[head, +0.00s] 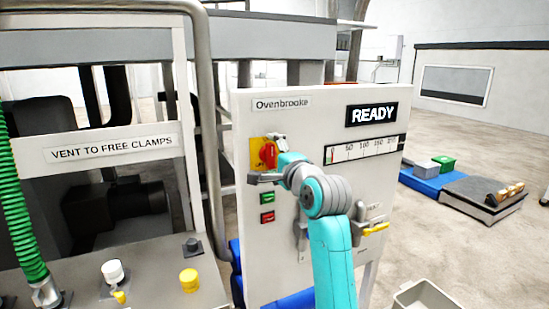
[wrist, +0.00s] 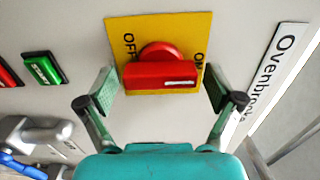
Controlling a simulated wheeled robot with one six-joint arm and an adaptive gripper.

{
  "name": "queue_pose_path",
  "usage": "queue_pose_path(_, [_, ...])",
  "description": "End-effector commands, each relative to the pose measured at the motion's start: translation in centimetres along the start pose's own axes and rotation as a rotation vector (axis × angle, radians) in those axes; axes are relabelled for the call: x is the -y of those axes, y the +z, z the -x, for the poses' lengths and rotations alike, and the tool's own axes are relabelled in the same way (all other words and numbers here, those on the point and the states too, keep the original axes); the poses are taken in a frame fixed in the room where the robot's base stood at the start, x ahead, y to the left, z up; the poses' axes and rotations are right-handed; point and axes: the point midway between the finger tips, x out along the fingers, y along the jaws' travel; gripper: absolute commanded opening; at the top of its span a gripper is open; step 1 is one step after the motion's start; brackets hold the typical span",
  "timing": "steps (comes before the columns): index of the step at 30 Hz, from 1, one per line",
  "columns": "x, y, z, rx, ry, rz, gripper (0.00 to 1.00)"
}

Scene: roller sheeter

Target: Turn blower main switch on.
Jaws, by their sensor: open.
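The blower main switch appears to be the red rotary knob (head: 267,154) on a yellow plate (head: 255,150) at the upper left of the white panel. In the wrist view, the red knob (wrist: 160,75) has a bar handle lying crosswise with a white mark at its right end. The yellow plate (wrist: 118,30) reads OFF at left and ON, partly covered, at right. My gripper (wrist: 160,92) is open, with one finger on each side of the knob handle. A small gap seems to show at each finger. In the head view, my gripper (head: 267,158) partly hides the knob.
Below the knob are a green button (head: 266,198) and a red button (head: 267,217). A READY display (head: 372,115) and a scale gauge (head: 364,149) are at the right. A yellow handle (head: 376,229) is at lower right. A grey pipe (head: 206,100) runs left of the panel.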

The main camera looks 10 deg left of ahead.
Motion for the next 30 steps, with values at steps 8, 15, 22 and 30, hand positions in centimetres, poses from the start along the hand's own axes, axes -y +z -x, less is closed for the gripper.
queue_pose_path(8, [0.0,-0.1,2.6,-0.001,-0.001,0.001,0.92])
queue_pose_path(15, [-0.1,-0.1,7.4,-0.002,-0.001,0.000,0.92])
queue_pose_path(22, [0.0,0.0,10.8,0.000,-0.001,0.000,0.92])
queue_pose_path(30, [-0.1,0.0,12.0,0.000,0.000,0.000,0.92])
